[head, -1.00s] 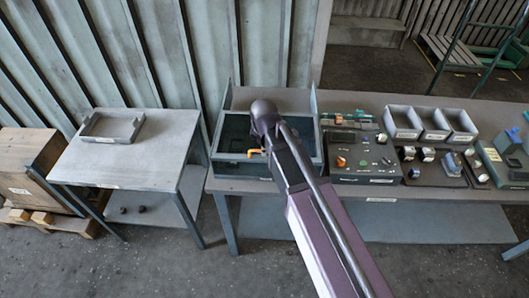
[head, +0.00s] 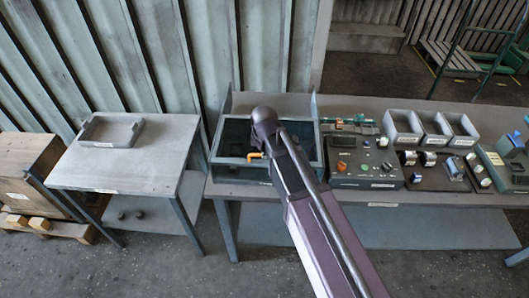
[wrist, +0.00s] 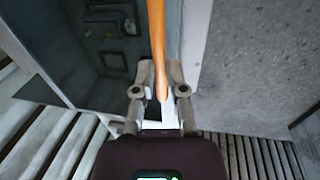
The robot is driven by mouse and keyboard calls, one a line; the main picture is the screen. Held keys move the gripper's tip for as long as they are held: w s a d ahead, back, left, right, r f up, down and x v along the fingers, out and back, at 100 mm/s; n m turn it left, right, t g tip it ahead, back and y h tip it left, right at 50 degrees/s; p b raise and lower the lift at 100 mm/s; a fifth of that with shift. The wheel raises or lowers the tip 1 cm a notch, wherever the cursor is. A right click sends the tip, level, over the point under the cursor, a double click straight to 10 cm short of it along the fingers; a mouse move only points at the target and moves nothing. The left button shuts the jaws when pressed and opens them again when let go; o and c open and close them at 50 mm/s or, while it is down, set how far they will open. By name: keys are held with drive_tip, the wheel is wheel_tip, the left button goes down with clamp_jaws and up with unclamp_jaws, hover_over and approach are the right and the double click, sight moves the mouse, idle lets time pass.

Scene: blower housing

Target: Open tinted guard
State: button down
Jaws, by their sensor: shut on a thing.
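The tinted guard (head: 234,139) is a dark see-through panel in a grey frame on the bench, left of centre in the head view. It appears lowered over the housing. Its orange handle (head: 255,156) is at the front edge. In the wrist view the guard (wrist: 100,45) fills the upper left, and the handle (wrist: 158,50) runs down between my fingers. My gripper (wrist: 160,88) is shut on the handle's lower end. In the head view my arm hides the gripper and part of the guard's right side.
A control box (head: 365,165) stands on the bench just right of the guard, with grey bins (head: 430,125) behind and further right. A side table (head: 150,160) with a shallow grey tray (head: 110,130) stands to the left. A corrugated wall rises behind the bench.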

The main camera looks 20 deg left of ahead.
drive_tip(key=w+a, duration=0.1)
drive_tip(key=w, duration=0.6)
drive_tip(key=w+a, duration=0.2)
drive_tip(key=w, duration=0.6)
drive_tip(key=w+a, duration=0.2)
drive_tip(key=w, duration=0.5)
drive_tip(key=shift+w+a, duration=0.25)
drive_tip(key=shift+w, duration=0.15)
drive_tip(key=c, duration=0.7)
unclamp_jaws()
